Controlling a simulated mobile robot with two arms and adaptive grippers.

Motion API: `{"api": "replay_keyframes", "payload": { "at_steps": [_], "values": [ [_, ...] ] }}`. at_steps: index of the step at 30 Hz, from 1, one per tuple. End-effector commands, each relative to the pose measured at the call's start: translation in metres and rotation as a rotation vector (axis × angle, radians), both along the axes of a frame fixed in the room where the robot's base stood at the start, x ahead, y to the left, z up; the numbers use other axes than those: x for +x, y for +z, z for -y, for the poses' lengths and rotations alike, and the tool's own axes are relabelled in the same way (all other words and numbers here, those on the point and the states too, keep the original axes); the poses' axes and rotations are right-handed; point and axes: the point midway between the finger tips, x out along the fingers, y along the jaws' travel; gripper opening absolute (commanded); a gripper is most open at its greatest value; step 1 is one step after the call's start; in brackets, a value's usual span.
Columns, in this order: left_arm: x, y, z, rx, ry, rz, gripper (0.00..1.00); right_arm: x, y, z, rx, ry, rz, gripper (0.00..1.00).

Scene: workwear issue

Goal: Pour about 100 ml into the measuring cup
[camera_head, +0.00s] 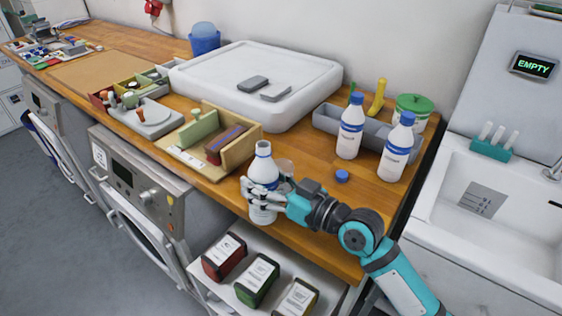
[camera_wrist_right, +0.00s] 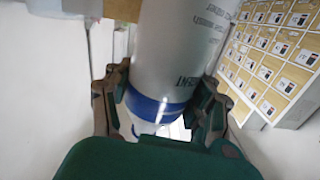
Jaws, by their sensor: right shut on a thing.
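My right gripper (camera_head: 264,194) is shut around a white bottle (camera_head: 263,171) at the front edge of the wooden counter. The bottle is uncapped and about upright. In the right wrist view the bottle (camera_wrist_right: 183,50), with dark print and a blue band, stands between the fingers (camera_wrist_right: 160,108). A clear rounded thing (camera_head: 285,167), perhaps the measuring cup, shows just behind my gripper; most of it is hidden and its contents cannot be told. A loose blue cap (camera_head: 342,176) lies on the counter to the right. My left gripper is not in view.
Two blue-capped white bottles (camera_head: 350,128) (camera_head: 396,148) stand by a grey tray (camera_head: 320,120) at the back right. A wooden organiser (camera_head: 247,145) is left of the held bottle. A sink (camera_head: 500,205) is at right. Labelled boxes (camera_head: 258,280) sit on a shelf below.

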Motion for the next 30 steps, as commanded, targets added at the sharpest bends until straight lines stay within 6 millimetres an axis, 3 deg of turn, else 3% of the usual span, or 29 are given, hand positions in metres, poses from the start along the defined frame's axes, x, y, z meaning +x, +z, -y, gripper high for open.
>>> {"api": "replay_keyframes", "payload": {
  "at_steps": [5,30],
  "values": [
    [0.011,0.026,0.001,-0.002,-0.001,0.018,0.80,0.002,0.008,0.001,0.043,-0.002,-0.103,0.10],
    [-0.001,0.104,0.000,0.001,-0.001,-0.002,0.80,0.010,-0.004,0.004,0.238,-0.001,-0.610,0.10]
  ]
}}
